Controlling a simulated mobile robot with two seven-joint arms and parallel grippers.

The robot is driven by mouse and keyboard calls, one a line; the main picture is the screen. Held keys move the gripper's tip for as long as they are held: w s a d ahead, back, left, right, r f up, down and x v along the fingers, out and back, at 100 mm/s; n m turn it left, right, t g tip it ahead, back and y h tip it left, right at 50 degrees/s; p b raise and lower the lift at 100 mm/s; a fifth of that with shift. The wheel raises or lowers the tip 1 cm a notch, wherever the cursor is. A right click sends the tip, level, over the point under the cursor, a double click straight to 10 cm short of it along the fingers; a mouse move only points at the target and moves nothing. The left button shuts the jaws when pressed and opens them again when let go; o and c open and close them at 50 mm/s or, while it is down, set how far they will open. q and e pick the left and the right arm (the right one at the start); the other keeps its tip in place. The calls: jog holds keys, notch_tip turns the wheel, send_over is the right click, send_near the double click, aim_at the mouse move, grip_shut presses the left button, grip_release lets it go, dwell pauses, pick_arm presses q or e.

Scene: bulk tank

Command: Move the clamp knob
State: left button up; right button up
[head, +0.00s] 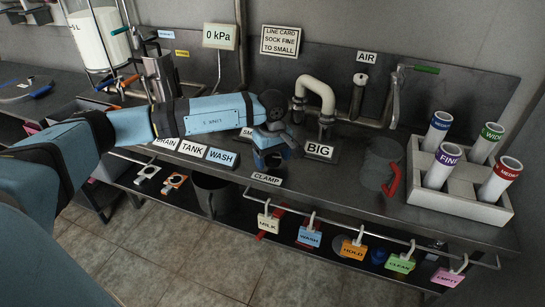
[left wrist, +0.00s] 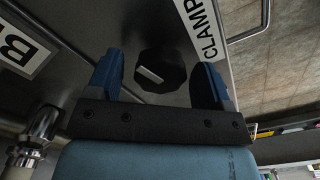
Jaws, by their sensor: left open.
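The clamp knob (left wrist: 160,72) is black and many-sided with a pale bar mark on top. It shows in the left wrist view beside the CLAMP label (left wrist: 204,32). The same label (head: 266,179) shows on the bench's front edge in the head view. My left gripper (left wrist: 158,80) is open, with one blue finger on each side of the knob and a visible gap to each. In the head view my left gripper (head: 272,158) points down over the bench just behind the label and mostly hides the knob. My right gripper is not in view.
The BIG label (head: 319,150) and a pale bent pipe (head: 316,90) stand close right of my gripper. DRAIN, TANK and WASH (head: 222,157) labels lie to its left. A rack (head: 470,196) of coloured tubes stands at right. Coloured tags (head: 309,236) hang from the front rail.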

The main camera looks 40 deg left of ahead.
aim_at(273, 157)
pick_arm(q)
notch_tip(273, 157, up, 14)
jog(key=p, duration=0.2)
dwell(0.4)
jog(key=shift+f, duration=0.1)
